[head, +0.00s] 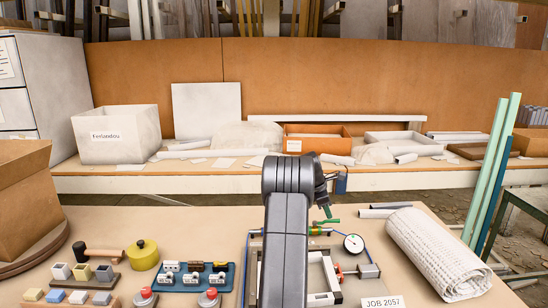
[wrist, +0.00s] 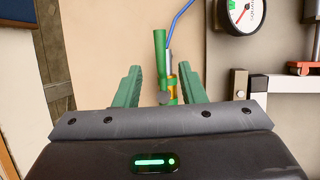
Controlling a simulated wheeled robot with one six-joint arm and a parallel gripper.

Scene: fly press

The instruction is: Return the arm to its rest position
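My arm reaches forward over the bench in the head view, and its dark links hide part of what lies behind. My gripper (wrist: 160,70) shows two green fingers set well apart in the wrist view, so it is open. A green upright handle (wrist: 160,50) with a brass fitting (wrist: 172,88) and a blue tube (wrist: 178,22) shows between the fingers, with gaps on both sides. In the head view my gripper (head: 326,213) hangs above the fitting on the tube line, near a round gauge (head: 353,243).
A white rolled cloth (head: 438,250) lies at right. A yellow pot (head: 144,254), red-topped buttons (head: 209,298) and a blue tray (head: 220,280) stand at left. A cardboard box (head: 22,195) is at far left. Green posts (head: 492,170) stand at right. A pale frame (head: 325,290) lies beside my arm.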

